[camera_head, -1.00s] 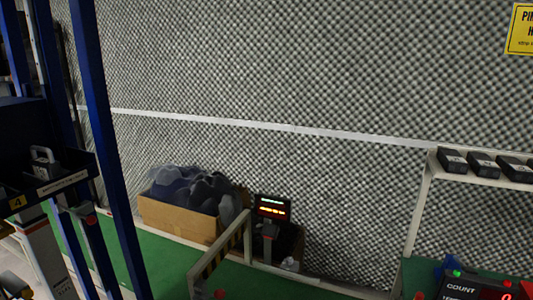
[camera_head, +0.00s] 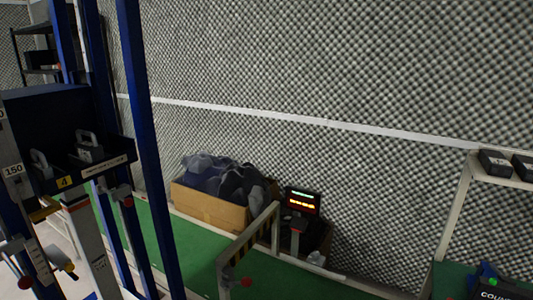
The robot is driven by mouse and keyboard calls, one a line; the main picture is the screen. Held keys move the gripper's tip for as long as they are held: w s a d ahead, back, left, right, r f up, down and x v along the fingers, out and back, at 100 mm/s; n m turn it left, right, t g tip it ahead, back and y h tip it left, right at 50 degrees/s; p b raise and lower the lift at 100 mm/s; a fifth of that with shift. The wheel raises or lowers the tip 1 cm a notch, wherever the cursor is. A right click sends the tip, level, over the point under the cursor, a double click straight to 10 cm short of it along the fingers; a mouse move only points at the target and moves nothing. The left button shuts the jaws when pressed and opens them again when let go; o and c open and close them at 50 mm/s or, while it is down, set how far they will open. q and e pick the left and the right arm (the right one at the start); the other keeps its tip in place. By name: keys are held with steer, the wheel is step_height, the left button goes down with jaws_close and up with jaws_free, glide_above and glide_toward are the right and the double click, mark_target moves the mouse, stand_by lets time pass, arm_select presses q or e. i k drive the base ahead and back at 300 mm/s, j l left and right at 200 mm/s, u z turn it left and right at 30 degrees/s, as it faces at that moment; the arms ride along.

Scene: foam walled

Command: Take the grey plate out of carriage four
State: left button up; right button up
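Carriage four (camera_head: 108,163) is a dark blue open tray with a yellow "4" label on its front lip, at the left among blue upright posts. Two grey pieces with loop handles stand in it: one grey handled piece (camera_head: 90,149) towards the right, another grey handled piece (camera_head: 40,164) towards the left. The carriage lip hides their lower parts, so I cannot tell which is the grey plate. Neither of my grippers is in view.
Blue posts (camera_head: 142,140) rise right of the carriage. Green floor (camera_head: 185,255) is open between.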

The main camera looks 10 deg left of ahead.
mark_target(44, 172)
steer(key=u, duration=0.45)
steer(key=i+l+u, duration=0.1)
steer(key=u, duration=0.35)
steer(key=l+u, duration=0.15)
steer(key=u, duration=0.25)
steer(key=l+u, duration=0.15)
steer(key=u, duration=0.3)
steer(key=i, duration=0.05)
